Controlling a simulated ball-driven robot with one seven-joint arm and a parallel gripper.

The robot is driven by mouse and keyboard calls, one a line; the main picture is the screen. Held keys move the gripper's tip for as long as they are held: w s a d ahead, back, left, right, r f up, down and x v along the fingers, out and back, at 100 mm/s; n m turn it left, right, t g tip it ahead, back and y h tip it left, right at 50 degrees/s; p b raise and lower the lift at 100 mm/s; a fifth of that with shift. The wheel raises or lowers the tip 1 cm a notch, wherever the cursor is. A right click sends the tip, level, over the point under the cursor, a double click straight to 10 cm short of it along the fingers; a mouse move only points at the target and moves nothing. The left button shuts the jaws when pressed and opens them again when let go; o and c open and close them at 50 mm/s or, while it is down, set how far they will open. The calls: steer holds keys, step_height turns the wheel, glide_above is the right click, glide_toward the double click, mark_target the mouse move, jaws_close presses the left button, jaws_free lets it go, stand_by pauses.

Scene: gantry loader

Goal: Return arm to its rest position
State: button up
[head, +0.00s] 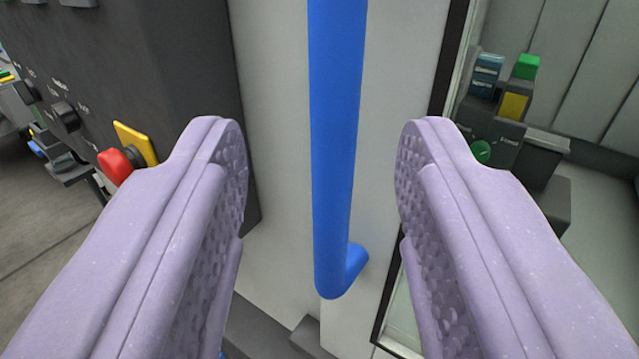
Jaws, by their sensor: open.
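My gripper (320,165) shows in the head view with its two lavender, dimpled fingers wide apart. It is open and holds nothing. A blue bar handle (335,140) stands upright between the fingers in the picture, with clear space on both sides of it. Its lower end bends back to a pale panel (275,100). How far the fingertips are from the handle in depth I cannot tell. The upper end of the handle is out of view.
A dark control box (170,70) with a red knob (115,165) on a yellow plate is at left. At right, behind a dark-edged frame, a fixture with a green block (526,66) and a yellow block (513,105) stands inside. Grey floor (40,215) shows at left.

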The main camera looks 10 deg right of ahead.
steer(key=shift+r, duration=0.1)
steer(key=s+d+r+y+b, duration=0.1)
steer(key=d+r+y+b, duration=0.1)
steer(key=r, duration=0.7)
steer(key=s+d+r+y+b, duration=0.1)
steer(key=s+r+y+b, duration=0.1)
steer(key=r, duration=0.6)
steer(key=s+d+r+n+g+b, duration=0.1)
steer(key=s+d+r, duration=0.2)
steer(key=s+r, duration=0.5)
steer(key=s+d+r+n+g+b, duration=0.1)
steer(key=s+d+r, duration=0.3)
steer(key=s+r, duration=0.4)
steer(key=s+b, duration=0.1)
steer(key=s, duration=0.4)
steer(key=shift+s+d+h, duration=0.2)
steer(key=shift+s+h, duration=0.1)
steer(key=shift+s, duration=0.1)
steer(key=shift+r, duration=0.1)
